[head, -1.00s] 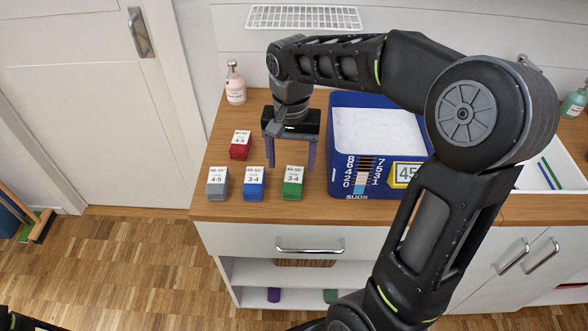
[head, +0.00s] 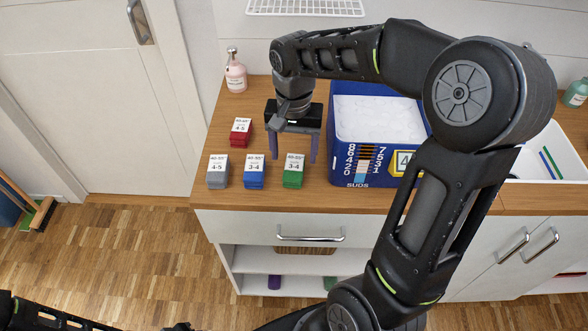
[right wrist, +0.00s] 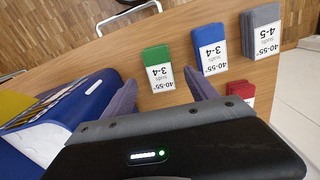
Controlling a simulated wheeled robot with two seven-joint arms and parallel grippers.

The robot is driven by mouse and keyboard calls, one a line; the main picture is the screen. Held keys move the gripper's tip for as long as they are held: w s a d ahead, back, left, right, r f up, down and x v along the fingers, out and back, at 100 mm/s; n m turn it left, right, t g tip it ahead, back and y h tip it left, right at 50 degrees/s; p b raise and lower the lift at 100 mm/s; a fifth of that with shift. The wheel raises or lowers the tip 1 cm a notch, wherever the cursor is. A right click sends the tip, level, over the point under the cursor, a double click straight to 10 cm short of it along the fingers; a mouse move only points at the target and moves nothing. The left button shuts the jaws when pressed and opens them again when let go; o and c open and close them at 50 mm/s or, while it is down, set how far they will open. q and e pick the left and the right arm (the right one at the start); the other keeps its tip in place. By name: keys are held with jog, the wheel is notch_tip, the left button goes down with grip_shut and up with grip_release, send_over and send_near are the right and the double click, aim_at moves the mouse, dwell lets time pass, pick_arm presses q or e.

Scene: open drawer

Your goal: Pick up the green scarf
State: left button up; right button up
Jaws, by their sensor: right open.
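The green scarf (head: 293,179) is a small folded block with a white label reading "40-55° 3-4". It lies on the wooden counter, at the right end of the front row. It also shows in the right wrist view (right wrist: 156,60), beyond and roughly between my fingertips. My right gripper (head: 295,161) is open and empty, pointing down just behind the green scarf. Its fingers also show in the right wrist view (right wrist: 160,92), apart from the scarf. Part of my left arm shows at the lower left of the head view, but its gripper cannot be made out.
A blue scarf (head: 254,180) and a grey one (head: 218,180) lie left of the green one. A red one (head: 240,138) lies behind them. The blue suds box (head: 345,171) stands close on the right. A pink bottle (head: 235,76) stands at the back left.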

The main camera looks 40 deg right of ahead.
aim_at(294, 166)
notch_tip(294, 166, down, 5)
jog(key=shift+f+p, duration=0.1)
jog(key=shift+p, duration=0.3)
jog(key=shift+c, duration=0.4)
jog(key=c, duration=1.4)
